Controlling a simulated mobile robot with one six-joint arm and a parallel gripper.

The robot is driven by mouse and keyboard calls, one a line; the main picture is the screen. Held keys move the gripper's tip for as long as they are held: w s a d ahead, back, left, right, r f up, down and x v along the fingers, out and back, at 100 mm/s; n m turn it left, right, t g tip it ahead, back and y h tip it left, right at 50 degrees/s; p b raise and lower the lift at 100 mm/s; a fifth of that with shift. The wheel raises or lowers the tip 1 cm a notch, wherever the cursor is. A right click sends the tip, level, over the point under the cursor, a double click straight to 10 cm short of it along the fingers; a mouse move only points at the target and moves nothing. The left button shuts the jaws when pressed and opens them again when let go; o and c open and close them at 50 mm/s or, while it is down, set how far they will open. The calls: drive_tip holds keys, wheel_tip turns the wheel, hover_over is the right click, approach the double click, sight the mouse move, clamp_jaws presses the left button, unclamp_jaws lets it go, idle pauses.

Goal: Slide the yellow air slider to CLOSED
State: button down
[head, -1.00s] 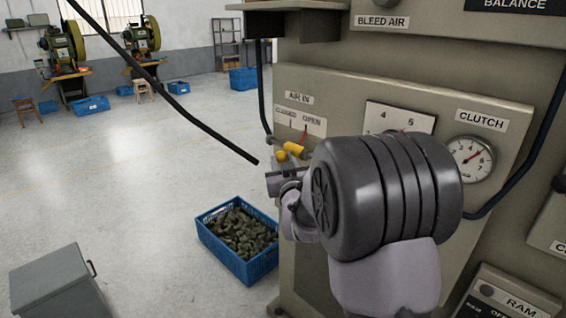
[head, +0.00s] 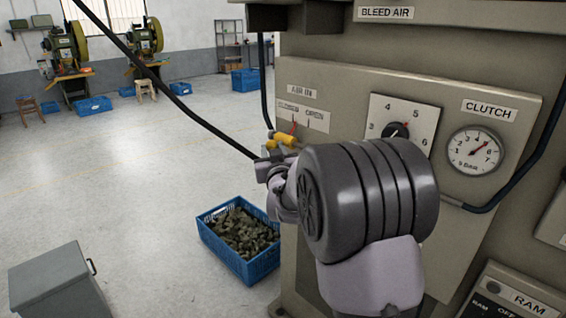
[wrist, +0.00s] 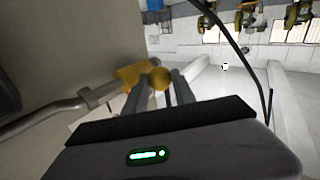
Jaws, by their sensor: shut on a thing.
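The yellow air slider (head: 284,139) sits on the machine panel below the AIR IN label, partly hidden by my gripper and arm. Its red pointer (head: 293,127) stands near the right end of the CLOSED word, left of OPEN. My gripper (head: 268,168) is at the slider's front end.
The panel carries a black dial (head: 397,130) and a CLUTCH gauge (head: 475,150) to the right. A blue crate of dark parts (head: 240,262) stands on the floor below. A black cable (head: 195,115) hangs across the left side. The floor at left is mostly open.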

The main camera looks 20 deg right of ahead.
drive_tip(key=shift+w+a+r, duration=0.15)
drive_tip(key=shift+w+a, duration=0.1)
drive_tip(key=shift+w, duration=0.45)
drive_tip(key=c, duration=1.3)
unclamp_jaws()
drive_tip(key=shift+w, duration=0.1)
drive_tip(key=shift+o, duration=1.4)
drive_tip(key=shift+w, duration=0.15)
drive_tip(key=shift+s+a, duration=0.1)
drive_tip(key=shift+s, duration=0.1)
drive_tip(key=v, duration=1.7)
drive_tip(key=shift+p, duration=0.4)
